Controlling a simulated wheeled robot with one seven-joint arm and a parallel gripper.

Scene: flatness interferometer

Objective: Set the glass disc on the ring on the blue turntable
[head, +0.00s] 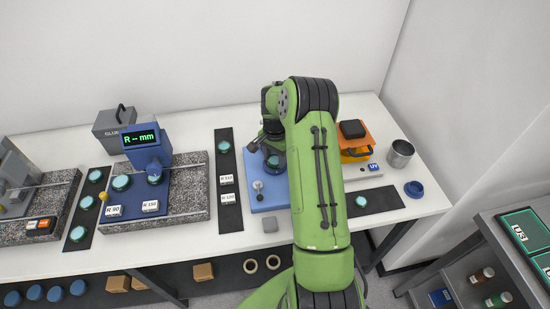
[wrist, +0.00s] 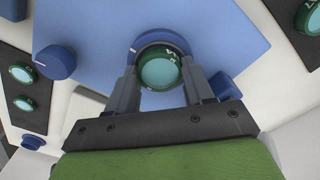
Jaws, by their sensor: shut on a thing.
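The glass disc (wrist: 160,72), pale teal with a dark green lettered rim, sits between the two fingers of my gripper (wrist: 158,80). The gripper is shut on it. In the head view the disc (head: 273,162) shows just left of my green arm. Behind the disc in the wrist view, an arc of the blue turntable (wrist: 152,37) shows, with a thin grey edge that may be the ring. The disc covers most of both. I cannot tell whether the disc touches the ring or hangs above it.
The turntable stands on a blue base plate (head: 266,197) with a small knob post (head: 258,186). A blue knob (wrist: 55,62) is at left in the wrist view. Dark strips with other discs (head: 223,147) lie alongside. An orange-topped unit (head: 354,140) and a metal cup (head: 400,154) are at right.

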